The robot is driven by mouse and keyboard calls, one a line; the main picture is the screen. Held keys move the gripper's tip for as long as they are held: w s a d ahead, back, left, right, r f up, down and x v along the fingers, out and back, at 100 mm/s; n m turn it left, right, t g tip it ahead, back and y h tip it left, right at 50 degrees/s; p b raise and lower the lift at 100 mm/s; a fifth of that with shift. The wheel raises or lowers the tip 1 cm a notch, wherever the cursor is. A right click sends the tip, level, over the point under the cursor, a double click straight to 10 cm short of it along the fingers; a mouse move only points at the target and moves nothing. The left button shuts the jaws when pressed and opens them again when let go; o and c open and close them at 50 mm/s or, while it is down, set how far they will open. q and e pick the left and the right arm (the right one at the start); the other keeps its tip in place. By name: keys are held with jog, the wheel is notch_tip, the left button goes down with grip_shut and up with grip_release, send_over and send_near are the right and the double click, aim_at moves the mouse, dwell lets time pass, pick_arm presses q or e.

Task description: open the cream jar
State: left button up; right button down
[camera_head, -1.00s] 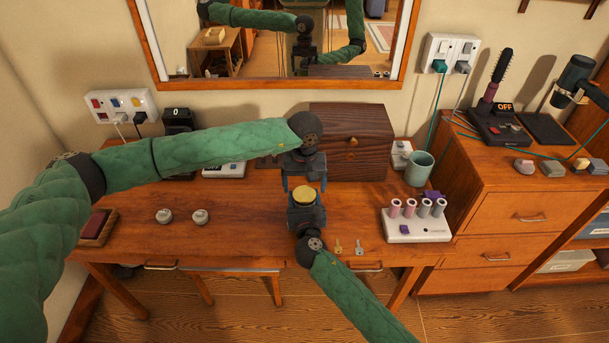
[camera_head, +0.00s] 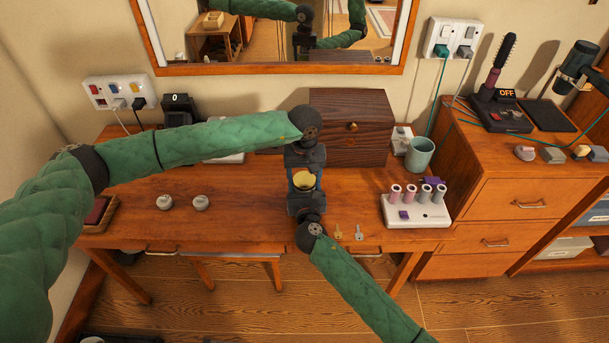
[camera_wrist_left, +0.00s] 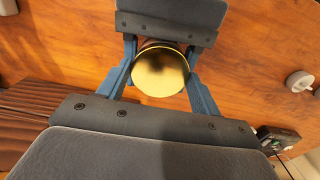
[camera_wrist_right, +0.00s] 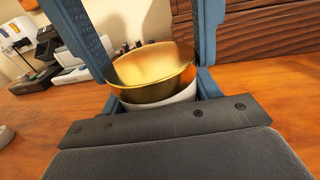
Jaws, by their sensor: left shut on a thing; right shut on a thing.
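The cream jar stands near the middle of the dresser, with a gold lid (camera_head: 304,181) and a white body (camera_wrist_right: 160,103). In the right wrist view the lid (camera_wrist_right: 153,70) sits tilted over the body, partly covering it. My right gripper (camera_head: 305,197) reaches in from the front and is shut on the jar, a finger on each side. My left gripper (camera_head: 304,170) comes in from behind and is shut on the jar's lid. In the left wrist view the round lid (camera_wrist_left: 160,72) lies between the fingers; their exact contact is partly hidden.
A dark wooden box (camera_head: 350,128) stands close behind my grippers. A white roller stand (camera_head: 415,208) is to the right, and two keys (camera_head: 348,232) lie near the front edge. Two small white knobs (camera_head: 182,203) sit left, with bare wood between them and the jar.

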pick_arm(q)
jog(key=n, duration=1.3)
jog(key=shift+n, duration=0.3)
jog(key=n, duration=1.2)
jog(key=shift+n, duration=0.3)
jog(key=n, duration=0.4)
jog(key=shift+r, duration=0.1)
jog(key=n, duration=0.5)
jog(key=shift+w, duration=0.1)
